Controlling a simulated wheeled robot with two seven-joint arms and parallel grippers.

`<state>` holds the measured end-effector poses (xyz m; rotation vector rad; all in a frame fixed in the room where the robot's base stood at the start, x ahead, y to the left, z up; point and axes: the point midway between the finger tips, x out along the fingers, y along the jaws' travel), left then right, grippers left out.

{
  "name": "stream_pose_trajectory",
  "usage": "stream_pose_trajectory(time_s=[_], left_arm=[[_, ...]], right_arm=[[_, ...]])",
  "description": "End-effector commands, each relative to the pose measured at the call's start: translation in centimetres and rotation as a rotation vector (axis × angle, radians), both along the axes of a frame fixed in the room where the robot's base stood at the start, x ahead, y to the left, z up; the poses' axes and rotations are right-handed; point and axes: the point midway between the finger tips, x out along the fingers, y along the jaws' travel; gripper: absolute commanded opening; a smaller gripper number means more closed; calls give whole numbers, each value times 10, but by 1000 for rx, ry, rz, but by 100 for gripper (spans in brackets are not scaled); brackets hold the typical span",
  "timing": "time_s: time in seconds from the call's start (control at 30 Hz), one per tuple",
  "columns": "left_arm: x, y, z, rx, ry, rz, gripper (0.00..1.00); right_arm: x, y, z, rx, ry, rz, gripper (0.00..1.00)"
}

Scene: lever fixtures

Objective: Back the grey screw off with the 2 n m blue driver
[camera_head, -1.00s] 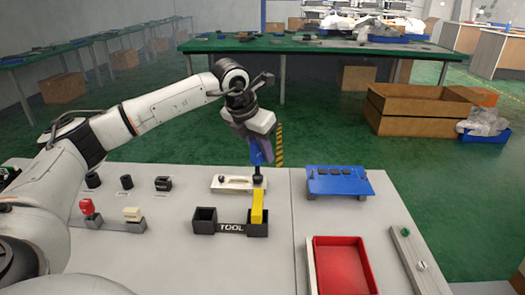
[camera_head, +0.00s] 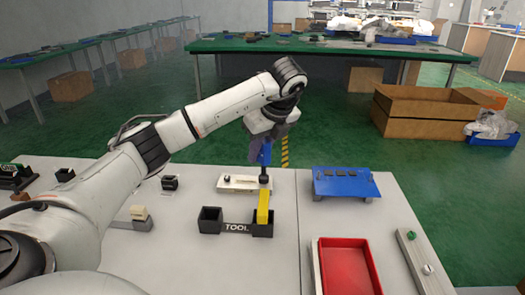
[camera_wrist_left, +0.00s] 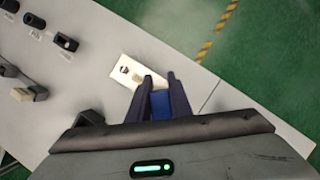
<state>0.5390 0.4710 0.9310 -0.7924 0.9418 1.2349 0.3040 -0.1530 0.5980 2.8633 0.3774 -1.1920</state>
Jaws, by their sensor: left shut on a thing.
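My left gripper (camera_head: 261,148) is shut on the blue driver (camera_head: 267,155), above the right end of a pale plate (camera_head: 232,182) on the bench. The driver stands nearly upright, and its dark lower end meets or hovers just over the plate; contact cannot be told. In the left wrist view, the blue driver (camera_wrist_left: 160,104) sits between the two dark fingers of my left gripper (camera_wrist_left: 159,88), with the pale plate (camera_wrist_left: 119,74) just beyond. I cannot make out the grey screw for sure; the driver may hide it. My right gripper is out of view.
A black tool holder (camera_head: 238,227) stands in front of the plate, with a yellow driver (camera_head: 263,205) in its right slot and its left slot empty. A blue stand (camera_head: 345,184) and a red tray (camera_head: 345,268) are to the right. Knobs and switches are at left.

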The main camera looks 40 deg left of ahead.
Motion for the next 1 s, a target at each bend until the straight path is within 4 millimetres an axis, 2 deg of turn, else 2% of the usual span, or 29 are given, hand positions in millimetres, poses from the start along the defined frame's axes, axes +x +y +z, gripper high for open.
stream_pose_trajectory(time_s=[0.03, 0.07, 0.27, 1.0], left_arm=[[0, -1, 0, -3, 0, 80, 0], [-1, 0, 0, -1, 0, 88, 0], [-1, 0, 6, -1, -2, 77, 0], [-1, 0, 50, -2, -2, 74, 0]], right_arm=[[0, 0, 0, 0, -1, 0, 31], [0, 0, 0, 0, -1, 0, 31], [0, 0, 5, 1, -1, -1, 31], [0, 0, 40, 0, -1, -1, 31]])
